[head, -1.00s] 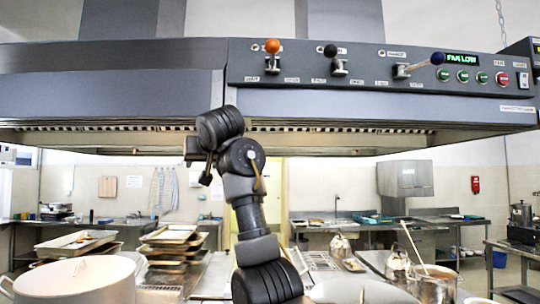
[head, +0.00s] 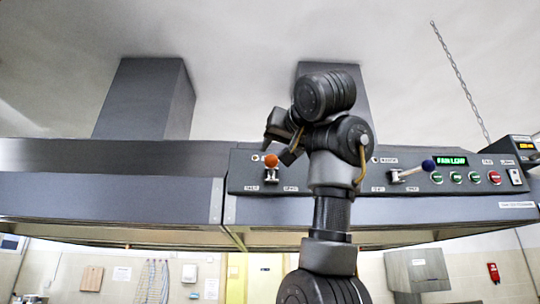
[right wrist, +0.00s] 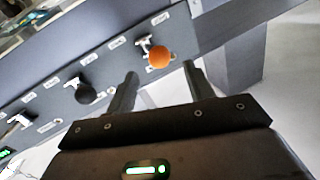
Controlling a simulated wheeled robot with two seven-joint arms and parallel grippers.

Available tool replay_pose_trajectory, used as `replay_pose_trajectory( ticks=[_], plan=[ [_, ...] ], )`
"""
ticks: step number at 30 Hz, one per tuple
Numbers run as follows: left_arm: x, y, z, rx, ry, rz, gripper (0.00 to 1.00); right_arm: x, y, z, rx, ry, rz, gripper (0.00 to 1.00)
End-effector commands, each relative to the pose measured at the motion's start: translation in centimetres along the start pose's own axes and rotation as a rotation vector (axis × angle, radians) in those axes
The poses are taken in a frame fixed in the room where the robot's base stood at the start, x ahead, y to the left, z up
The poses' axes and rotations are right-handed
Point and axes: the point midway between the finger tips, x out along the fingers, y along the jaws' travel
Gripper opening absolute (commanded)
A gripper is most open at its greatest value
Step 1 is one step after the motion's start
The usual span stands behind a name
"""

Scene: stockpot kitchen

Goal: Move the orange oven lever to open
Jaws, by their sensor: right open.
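The orange oven lever (head: 271,160) has a round orange knob on a short metal stem at the left end of the control panel. In the head view its knob stands above its metal mount. My right gripper (head: 279,148) is raised at the panel, with its fingers close to the orange knob. In the right wrist view the open fingers (right wrist: 160,75) point toward the panel, and the orange knob (right wrist: 159,57) shows between their tips. I cannot tell whether they touch it. My left gripper is not in view.
The dark-blue lever (head: 428,165) is farther right on the panel, beside a green display (head: 452,161) and several round buttons. The black lever (right wrist: 84,95) shows in the right wrist view; my arm hides it in the head view. A grey duct (head: 147,98) rises behind the hood.

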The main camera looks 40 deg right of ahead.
Motion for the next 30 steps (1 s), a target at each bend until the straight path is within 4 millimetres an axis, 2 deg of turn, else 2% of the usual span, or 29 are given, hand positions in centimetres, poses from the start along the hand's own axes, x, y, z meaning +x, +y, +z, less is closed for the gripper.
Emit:
replay_pose_trajectory(
  ticks=[1, 3, 10, 15, 24, 30],
  plan=[
    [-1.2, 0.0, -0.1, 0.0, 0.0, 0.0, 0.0, 1.1, -0.1, -0.6, 0.001, -0.002, 0.001, 0.53],
    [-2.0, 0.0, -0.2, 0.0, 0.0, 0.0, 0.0, 2.5, -0.1, -0.5, -0.001, -0.003, 0.002, 0.53],
    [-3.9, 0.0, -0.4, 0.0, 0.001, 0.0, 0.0, 5.9, 0.0, -0.4, 0.0, -0.001, 0.001, 0.53],
    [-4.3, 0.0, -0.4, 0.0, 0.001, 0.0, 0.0, 7.0, -0.1, -0.1, -0.001, 0.001, -0.001, 0.53],
    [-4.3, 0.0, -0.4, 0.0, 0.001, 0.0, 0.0, 7.2, -0.1, 0.0, 0.0, 0.001, -0.002, 0.53],
    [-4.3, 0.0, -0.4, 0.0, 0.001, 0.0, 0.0, 7.2, -0.1, 0.0, -0.001, 0.002, -0.002, 0.26]
  ],
)
